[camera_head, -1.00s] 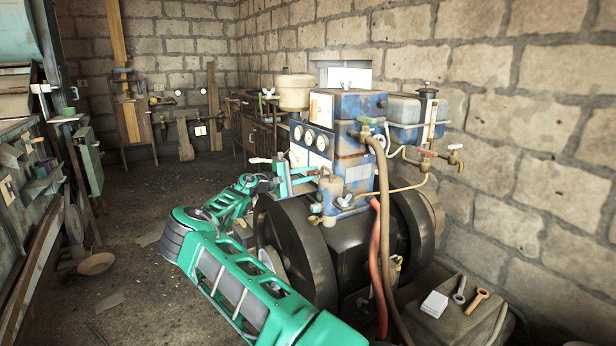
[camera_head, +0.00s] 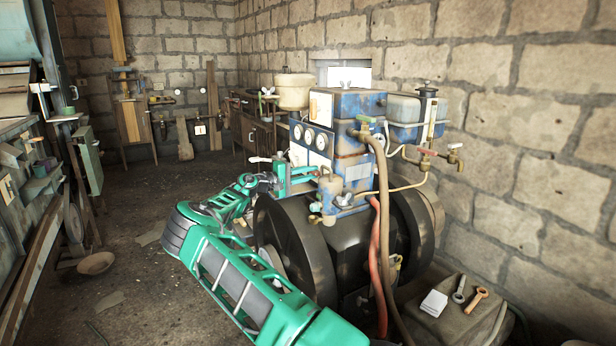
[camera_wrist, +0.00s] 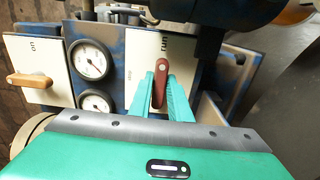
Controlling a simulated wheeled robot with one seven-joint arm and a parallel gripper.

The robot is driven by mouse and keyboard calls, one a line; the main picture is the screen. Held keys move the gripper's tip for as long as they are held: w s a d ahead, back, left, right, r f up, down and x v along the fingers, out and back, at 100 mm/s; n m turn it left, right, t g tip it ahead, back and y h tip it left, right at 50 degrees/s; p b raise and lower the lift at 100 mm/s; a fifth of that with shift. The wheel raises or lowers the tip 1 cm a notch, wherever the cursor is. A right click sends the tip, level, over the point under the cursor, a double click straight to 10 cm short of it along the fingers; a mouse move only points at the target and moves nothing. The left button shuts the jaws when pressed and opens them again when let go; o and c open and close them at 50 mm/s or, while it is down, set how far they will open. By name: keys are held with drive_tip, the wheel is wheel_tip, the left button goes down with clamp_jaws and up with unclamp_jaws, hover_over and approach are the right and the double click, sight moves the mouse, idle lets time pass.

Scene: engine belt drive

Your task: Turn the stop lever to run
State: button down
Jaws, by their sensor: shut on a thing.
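The stop lever (camera_wrist: 158,88) is a short red handle with a round silver screw near its upper end in the wrist view. It sits on a cream plate (camera_wrist: 142,48) marked "run" at the top and "stop" at the left. The handle runs down the picture from the screw, nearly upright. My gripper (camera_wrist: 163,92) has its green fingers on both sides of the handle and is shut on it. In the head view my gripper (camera_head: 312,176) reaches the front of the blue engine (camera_head: 347,135); the lever is mostly hidden there.
Beside the plate are two round gauges (camera_wrist: 91,60) and a second cream plate with an orange-brown lever (camera_wrist: 30,80) marked "on". A black flywheel (camera_head: 300,245) stands below my gripper. Brown and red hoses (camera_head: 383,200) hang on the right. The floor at left is mostly open.

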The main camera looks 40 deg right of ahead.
drive_tip(key=c, duration=1.7)
unclamp_jaws()
drive_tip(key=shift+a+f, duration=0.1)
drive_tip(key=shift+f, duration=0.2)
drive_tip(key=shift+r, duration=0.1)
drive_tip(key=v, duration=1)
drive_tip(key=shift+w+a, duration=0.25)
drive_tip(key=shift+a, duration=0.1)
drive_tip(key=shift+s+d, duration=0.1)
